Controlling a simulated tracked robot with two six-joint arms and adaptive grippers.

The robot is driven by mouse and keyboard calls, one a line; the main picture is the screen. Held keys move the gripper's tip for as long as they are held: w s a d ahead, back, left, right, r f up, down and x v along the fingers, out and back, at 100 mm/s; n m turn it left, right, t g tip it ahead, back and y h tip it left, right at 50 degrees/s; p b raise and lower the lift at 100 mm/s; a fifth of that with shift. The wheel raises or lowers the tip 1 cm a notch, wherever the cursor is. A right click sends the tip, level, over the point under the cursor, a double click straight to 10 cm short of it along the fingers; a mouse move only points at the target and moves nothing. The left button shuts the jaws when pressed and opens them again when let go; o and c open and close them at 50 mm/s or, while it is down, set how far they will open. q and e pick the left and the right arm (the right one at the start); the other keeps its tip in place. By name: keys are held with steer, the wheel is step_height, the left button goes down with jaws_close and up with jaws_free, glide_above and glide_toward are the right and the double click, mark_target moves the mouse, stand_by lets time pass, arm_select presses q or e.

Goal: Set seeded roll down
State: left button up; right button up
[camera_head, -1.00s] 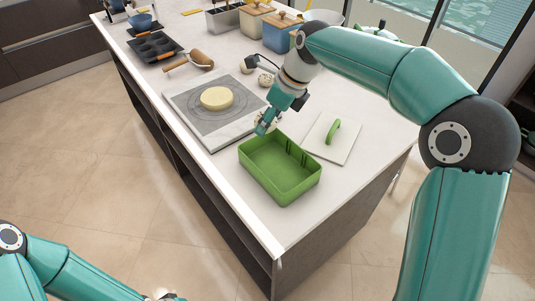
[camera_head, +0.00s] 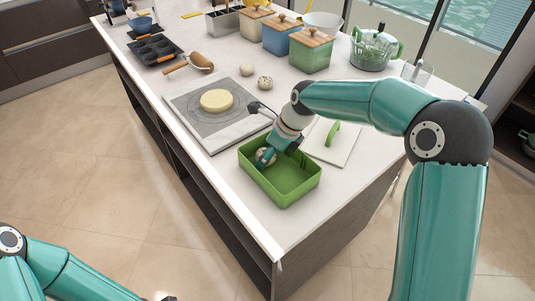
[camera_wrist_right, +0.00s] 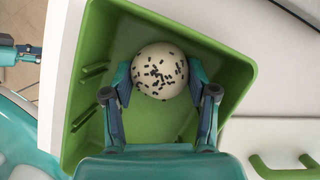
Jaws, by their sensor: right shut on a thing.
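The seeded roll (camera_head: 265,155) is a pale ball with dark specks. It also shows in the right wrist view (camera_wrist_right: 160,70), between the two fingers. My right gripper (camera_wrist_right: 160,82) is shut on it, with one finger on each side. In the head view the right gripper (camera_head: 267,159) reaches down into the open green box (camera_head: 288,194), near its far left corner. I cannot tell whether the roll touches the box floor. Only a dark tip of my left gripper (camera_head: 168,298) shows at the bottom edge, so its jaws cannot be read.
The green-handled lid (camera_head: 333,134) lies right of the box. A board with a dough disc (camera_head: 216,100) is at the left. A plain ball (camera_head: 247,70) and a speckled ball (camera_head: 265,83) sit behind it. The box's right part is empty.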

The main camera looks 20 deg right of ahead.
steer(key=o, duration=0.9)
steer(key=shift+c, duration=0.2)
steer(key=v, duration=1.2)
